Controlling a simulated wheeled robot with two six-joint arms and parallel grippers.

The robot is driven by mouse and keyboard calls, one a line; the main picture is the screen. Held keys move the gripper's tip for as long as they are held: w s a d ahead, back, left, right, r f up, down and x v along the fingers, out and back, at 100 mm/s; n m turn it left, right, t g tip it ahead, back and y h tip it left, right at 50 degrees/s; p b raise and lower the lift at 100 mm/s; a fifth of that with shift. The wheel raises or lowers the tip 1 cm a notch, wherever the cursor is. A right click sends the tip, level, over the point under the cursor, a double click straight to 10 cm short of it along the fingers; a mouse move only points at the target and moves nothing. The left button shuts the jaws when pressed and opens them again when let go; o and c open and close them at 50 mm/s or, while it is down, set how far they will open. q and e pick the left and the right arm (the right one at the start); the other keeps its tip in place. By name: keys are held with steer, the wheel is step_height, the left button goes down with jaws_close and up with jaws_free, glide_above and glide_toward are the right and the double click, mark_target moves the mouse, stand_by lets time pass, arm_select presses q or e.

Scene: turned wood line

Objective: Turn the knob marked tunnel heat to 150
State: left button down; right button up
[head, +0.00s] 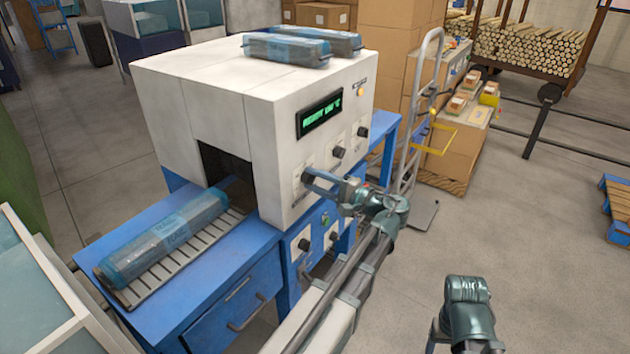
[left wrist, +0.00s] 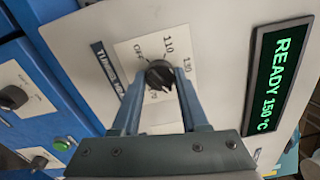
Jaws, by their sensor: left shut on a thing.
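The tunnel heat knob (left wrist: 160,75) is a small black dial on a white scale plate, with a partly covered label starting "TUNNEL" beside it. The scale shows OFF, 110 and 130; the other marks are partly hidden by the fingers. My left gripper (left wrist: 180,78) is shut on this knob, one finger on each side. In the head view my left gripper (head: 313,180) reaches the lower left of the white machine's front panel. The green display (left wrist: 275,85) reads READY 150 °C. Only part of my right arm shows at the lower right, without its gripper.
The white tunnel machine (head: 205,85) stands on a blue bench (head: 215,290). More knobs (head: 338,152) sit right of the gripper, with others below (left wrist: 12,97). A wrapped bundle (head: 165,238) lies on the rollers.

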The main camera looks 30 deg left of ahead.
stand_by(0.5)
arm_select(q)
steer(key=shift+c, duration=2.1)
jaws_free()
steer(key=s+d, duration=0.1)
steer(key=d, duration=1.2)
steer(key=shift+d, duration=0.4)
steer(key=shift+s, duration=0.1)
